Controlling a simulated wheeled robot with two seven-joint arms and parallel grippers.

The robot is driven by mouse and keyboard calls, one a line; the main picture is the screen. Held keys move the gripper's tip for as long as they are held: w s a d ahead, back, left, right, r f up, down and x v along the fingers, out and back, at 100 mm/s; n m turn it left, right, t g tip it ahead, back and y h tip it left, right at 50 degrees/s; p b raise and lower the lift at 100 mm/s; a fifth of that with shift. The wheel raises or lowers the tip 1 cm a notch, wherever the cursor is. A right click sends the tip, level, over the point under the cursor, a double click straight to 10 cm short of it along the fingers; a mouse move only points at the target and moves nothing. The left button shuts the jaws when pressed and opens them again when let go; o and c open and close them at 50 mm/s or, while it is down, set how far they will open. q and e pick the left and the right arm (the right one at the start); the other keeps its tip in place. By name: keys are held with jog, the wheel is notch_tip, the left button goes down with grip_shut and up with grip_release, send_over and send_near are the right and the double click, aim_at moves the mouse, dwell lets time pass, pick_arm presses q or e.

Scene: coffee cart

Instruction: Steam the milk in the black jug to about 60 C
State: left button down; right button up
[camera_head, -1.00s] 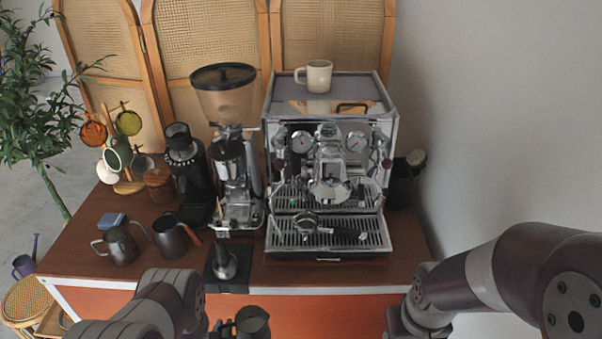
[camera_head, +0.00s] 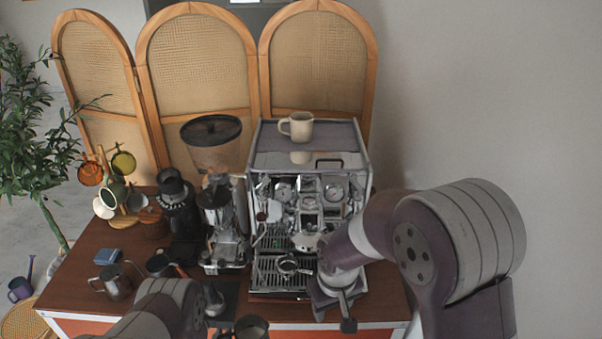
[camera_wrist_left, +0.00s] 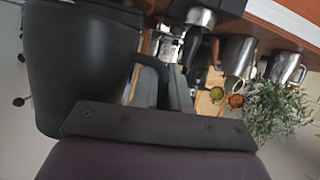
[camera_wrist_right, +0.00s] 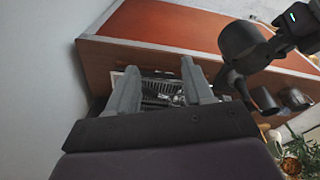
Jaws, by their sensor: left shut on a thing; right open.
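The black jug (camera_head: 252,328) is at the bottom edge of the head view, in front of the counter. Its dark body (camera_wrist_left: 80,65) fills the left of the left wrist view. My left gripper (camera_wrist_left: 155,80) is shut on the jug, at its handle side. The milk and its temperature cannot be read. The espresso machine (camera_head: 310,165) stands on the counter. My right gripper (camera_wrist_right: 162,88) is open and empty, its fingers apart. In the head view my right arm reaches across the machine's front right corner. The jug (camera_wrist_right: 240,40) also shows in the right wrist view.
A portafilter (camera_head: 288,265) lies on the drip tray. A cream mug (camera_head: 298,126) stands on the machine. The grinder (camera_head: 222,220) stands left of it. A steel jug (camera_head: 115,281) and a second dark jug (camera_head: 160,265) are at left on the counter.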

jog(key=w+a+r+m+t+p, duration=0.4)
jog(key=w+a+r+p, duration=0.2)
jog(key=w+a+r, duration=1.1)
jog(key=x, duration=0.9)
jog(key=shift+s+d+f+b, duration=0.2)
jog(key=shift+d+f+b, duration=0.05)
jog(key=shift+d+b, duration=0.1)
pick_arm(q)
notch_tip(320, 180, up, 8)
jog(key=shift+f, duration=0.15)
pick_arm(e)
jog(key=shift+s+r, duration=0.1)
